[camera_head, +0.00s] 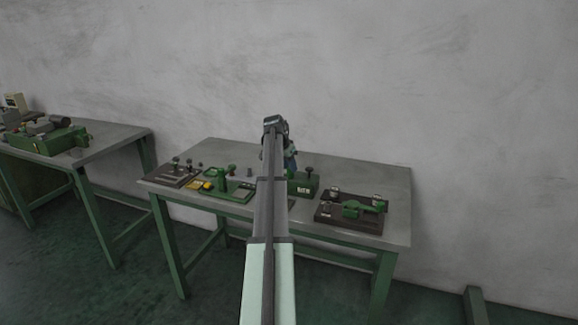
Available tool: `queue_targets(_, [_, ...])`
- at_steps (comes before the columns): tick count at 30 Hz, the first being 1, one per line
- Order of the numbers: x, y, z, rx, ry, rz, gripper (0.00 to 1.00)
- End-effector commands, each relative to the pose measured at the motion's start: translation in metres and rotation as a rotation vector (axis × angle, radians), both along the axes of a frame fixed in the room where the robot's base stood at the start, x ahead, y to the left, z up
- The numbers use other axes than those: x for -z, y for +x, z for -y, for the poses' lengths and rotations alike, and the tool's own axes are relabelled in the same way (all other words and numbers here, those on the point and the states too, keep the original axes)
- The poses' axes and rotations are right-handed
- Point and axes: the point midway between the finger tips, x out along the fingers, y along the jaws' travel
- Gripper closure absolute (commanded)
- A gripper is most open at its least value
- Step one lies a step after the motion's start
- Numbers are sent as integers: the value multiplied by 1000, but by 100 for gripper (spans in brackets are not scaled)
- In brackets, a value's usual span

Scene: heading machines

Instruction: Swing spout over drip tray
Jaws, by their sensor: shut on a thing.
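My arm reaches out over the middle of the workbench. My gripper (287,143) is at its far end, mostly hidden behind my own arm. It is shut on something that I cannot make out. A small blue piece (291,157) shows beside the arm, just above a green box-shaped unit (303,183) with a dark knob. My arm hides the left part of this unit. I cannot clearly pick out the spout or the drip tray; they may be partly behind my arm.
On the workbench (390,178), a green device (222,178) stands left of my arm, with a dark board (174,174) further left. A brown-based fixture with a green bar (352,209) is at the right. The back right bench top is clear. Another bench (115,140) stands left.

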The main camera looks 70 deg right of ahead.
Motion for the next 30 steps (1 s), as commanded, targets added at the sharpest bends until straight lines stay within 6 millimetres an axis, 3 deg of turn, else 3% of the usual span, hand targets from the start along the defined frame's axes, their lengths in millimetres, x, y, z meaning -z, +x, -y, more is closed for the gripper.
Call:
queue_targets(14, [0,-2,-1,-110,-1,1,100])
queue_targets(30, [0,-6,0,-591,-1,0,100])
